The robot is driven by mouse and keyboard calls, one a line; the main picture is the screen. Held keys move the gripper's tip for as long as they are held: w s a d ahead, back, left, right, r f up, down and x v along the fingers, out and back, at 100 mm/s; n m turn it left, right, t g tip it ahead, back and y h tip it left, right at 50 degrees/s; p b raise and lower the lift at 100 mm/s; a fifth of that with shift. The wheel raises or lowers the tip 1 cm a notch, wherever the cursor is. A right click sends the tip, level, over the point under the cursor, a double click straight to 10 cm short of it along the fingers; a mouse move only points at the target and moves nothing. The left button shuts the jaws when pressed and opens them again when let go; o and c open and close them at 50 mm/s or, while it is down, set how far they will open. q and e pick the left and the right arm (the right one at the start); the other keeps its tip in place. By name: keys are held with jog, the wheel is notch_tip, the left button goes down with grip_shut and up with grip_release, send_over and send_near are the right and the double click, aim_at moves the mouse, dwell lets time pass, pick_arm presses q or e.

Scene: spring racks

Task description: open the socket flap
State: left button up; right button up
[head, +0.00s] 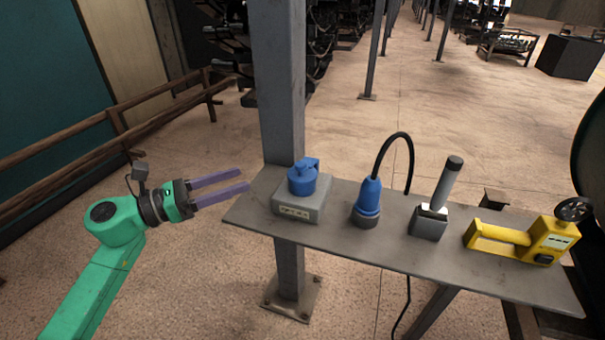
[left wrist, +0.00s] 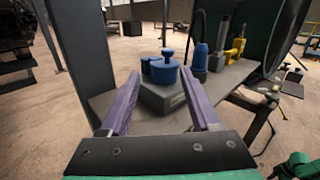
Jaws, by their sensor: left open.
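The blue socket (head: 302,178) with its round flap sits on a grey box (head: 303,207) at the left end of the grey shelf. The flap looks shut over the socket. In the left wrist view the blue socket (left wrist: 165,70) and its grey box (left wrist: 162,98) show ahead, between the fingers. My left gripper (head: 245,180) is open and empty, left of the box, with its purple fingers pointing at it and apart from it. It also shows in the left wrist view (left wrist: 165,95).
On the grey shelf (head: 390,245) stand a blue plug (head: 368,200) with a black cable, a grey block with an upright handle (head: 440,200) and a yellow device (head: 525,240). A grey post (head: 278,90) rises behind the shelf.

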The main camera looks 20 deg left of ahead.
pick_arm(q)
jog(key=d+m+g, duration=0.1)
jog(key=d+m, duration=0.1)
jog(key=p, duration=0.3)
send_near(300, 163)
jog(key=x, duration=0.3)
jog(key=p+x, duration=0.1)
jog(key=x, duration=0.6)
jog(key=shift+s+p, duration=0.1)
jog(key=shift+p, duration=0.3)
jog(key=shift+d, duration=0.15)
pick_arm(e)
jog(key=r, duration=0.4)
jog(key=shift+s+r, duration=0.25)
pick_arm(q)
grip_shut()
pick_arm(e)
jog(key=shift+s, duration=0.1)
jog(key=shift+d, duration=0.25)
